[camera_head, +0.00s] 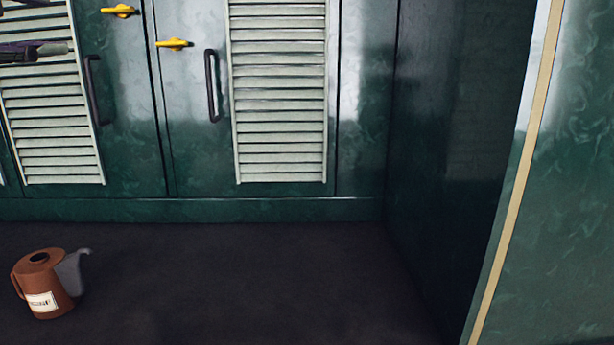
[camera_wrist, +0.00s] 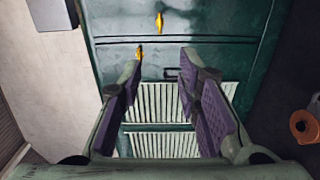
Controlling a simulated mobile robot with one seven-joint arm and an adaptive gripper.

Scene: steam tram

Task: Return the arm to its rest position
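My gripper (camera_wrist: 161,75) is open in the wrist view, its two purple-padded fingers well apart with nothing between them. Beyond the fingers are the green cabinet doors, seen turned on their side. In the head view, part of my gripper (camera_head: 35,50) shows at the upper left edge, in front of the left louvred door; the rest of the arm is out of the picture.
Green doors carry pale louvres (camera_head: 279,95), dark handles (camera_head: 211,86) and yellow latches (camera_head: 174,44). A brown can (camera_head: 42,284) with a grey spout stands on the dark floor (camera_head: 230,280) at left. A green wall (camera_head: 560,200) bounds the right. The middle floor is clear.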

